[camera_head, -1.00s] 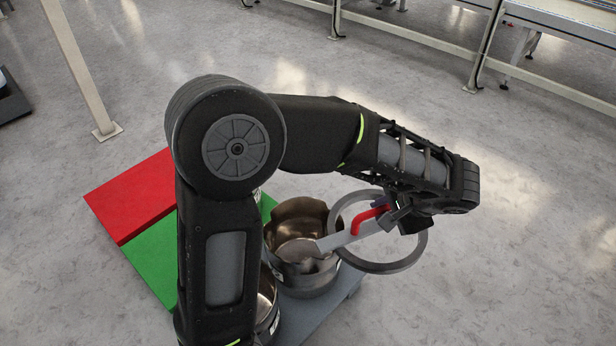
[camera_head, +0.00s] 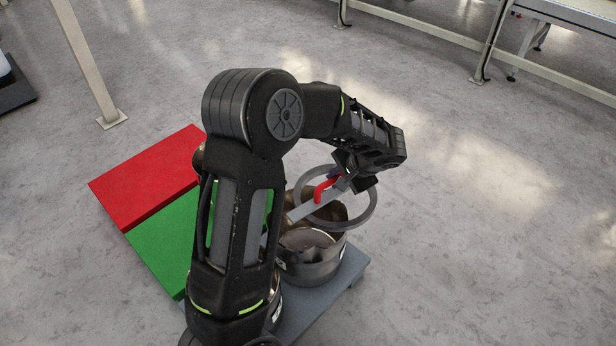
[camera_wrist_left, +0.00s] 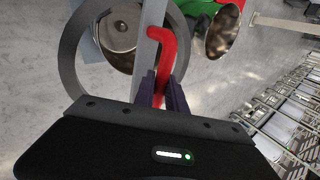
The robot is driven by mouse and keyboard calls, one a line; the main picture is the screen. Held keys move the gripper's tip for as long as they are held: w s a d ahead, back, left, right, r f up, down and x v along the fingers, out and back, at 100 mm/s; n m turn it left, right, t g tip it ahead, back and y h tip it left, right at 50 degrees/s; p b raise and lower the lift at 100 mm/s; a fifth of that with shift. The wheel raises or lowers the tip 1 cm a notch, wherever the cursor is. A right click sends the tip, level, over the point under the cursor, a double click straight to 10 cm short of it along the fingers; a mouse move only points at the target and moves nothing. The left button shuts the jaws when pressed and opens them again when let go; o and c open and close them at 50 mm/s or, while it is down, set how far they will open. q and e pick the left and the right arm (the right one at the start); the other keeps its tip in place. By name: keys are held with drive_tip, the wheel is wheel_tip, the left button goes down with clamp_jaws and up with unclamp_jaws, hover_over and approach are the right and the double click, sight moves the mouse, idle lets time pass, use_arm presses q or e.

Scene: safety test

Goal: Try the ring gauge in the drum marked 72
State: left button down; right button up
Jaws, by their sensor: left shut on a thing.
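The ring gauge is a flat grey ring (camera_head: 368,212) with a grey bar across it and a red handle (camera_head: 322,188). My left gripper (camera_head: 345,180) is shut on the red handle, which also shows between the fingers in the left wrist view (camera_wrist_left: 162,60). The ring is held above a metal drum (camera_head: 312,262), partly overlapping its mouth in the head view. A second drum is mostly hidden behind my left arm. A drum's open mouth shows in the left wrist view (camera_wrist_left: 222,32). I cannot read any drum number. My right gripper is not in view.
The drums stand on a grey platform (camera_head: 352,272). A red block (camera_head: 145,178) and a green block (camera_head: 160,243) lie to the left. A pale post (camera_head: 85,60) stands at the upper left, conveyor frames at the upper right. The floor at right is clear.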

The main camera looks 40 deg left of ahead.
sight(306, 178)
use_arm(q)
drive_tip(key=shift+n+g, duration=0.3)
drive_tip(key=shift+n, duration=0.2)
drive_tip(key=a+f, duration=0.1)
drive_tip(key=a, duration=0.2)
drive_tip(key=a+f, duration=0.2)
drive_tip(key=a, duration=0.1)
drive_tip(key=a+f, duration=0.1)
drive_tip(key=a, duration=0.2)
drive_tip(key=shift+s+f, duration=0.25)
drive_tip(key=shift+f, duration=0.1)
drive_tip(key=shift+d+f, duration=0.1)
drive_tip(key=shift+f+b, duration=1.7)
drive_tip(key=shift+f, duration=0.95)
drive_tip(key=shift+f+b, duration=2)
drive_tip(key=shift+b, duration=0.05)
drive_tip(key=c, duration=1.3)
unclamp_jaws()
drive_tip(key=shift+c, duration=0.2)
drive_tip(key=shift+o, duration=0.2)
